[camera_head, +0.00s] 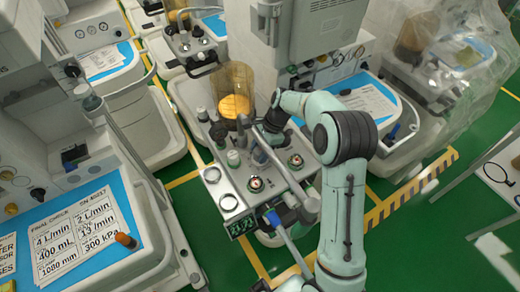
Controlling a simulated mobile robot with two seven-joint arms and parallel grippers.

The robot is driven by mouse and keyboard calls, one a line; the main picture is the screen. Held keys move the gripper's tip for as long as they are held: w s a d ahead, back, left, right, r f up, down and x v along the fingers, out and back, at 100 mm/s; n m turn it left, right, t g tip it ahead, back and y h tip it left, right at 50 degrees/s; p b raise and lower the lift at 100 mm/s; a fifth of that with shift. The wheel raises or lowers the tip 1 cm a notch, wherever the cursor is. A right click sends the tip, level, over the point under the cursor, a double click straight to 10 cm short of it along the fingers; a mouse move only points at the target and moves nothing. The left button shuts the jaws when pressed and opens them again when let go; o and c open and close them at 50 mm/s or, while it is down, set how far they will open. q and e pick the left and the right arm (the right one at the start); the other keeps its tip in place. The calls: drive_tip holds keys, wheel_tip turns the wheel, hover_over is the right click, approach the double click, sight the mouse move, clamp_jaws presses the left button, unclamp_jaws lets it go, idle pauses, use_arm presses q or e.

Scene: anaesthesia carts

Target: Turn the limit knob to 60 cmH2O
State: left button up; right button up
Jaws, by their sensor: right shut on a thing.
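A cart's absorber panel (240,196) stands in the middle of the head view, with several small knobs and round gauges on it. My right arm reaches over it from the lower right. My right gripper (261,152) is shut low over the panel's middle, on what seems to be the limit knob. Gripper and arm mostly hide that knob, and I cannot read its pointer or scale. A pale knob (233,158) stands just left of the gripper, apart from it. A dial with a red mark (255,183) lies just below the gripper. My left gripper is not in view.
An amber-filled canister (235,92) stands right behind the gripper. A green digital display (241,226) is on the panel's front; its digits are too small to read. A cart with a blue checklist top (75,232) is at the left. Another carries a grey box (325,35) at the back.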

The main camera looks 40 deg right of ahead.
drive_tip(key=o, duration=1.1)
drive_tip(key=shift+c, duration=0.2)
drive_tip(key=shift+r, duration=0.15)
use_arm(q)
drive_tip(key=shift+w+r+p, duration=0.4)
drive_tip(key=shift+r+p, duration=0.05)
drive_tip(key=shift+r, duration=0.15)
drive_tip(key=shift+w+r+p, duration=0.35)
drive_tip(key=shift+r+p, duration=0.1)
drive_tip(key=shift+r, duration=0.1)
use_arm(e)
drive_tip(key=w+v, duration=0.1)
drive_tip(key=v, duration=1.2)
drive_tip(key=shift+s, duration=0.5)
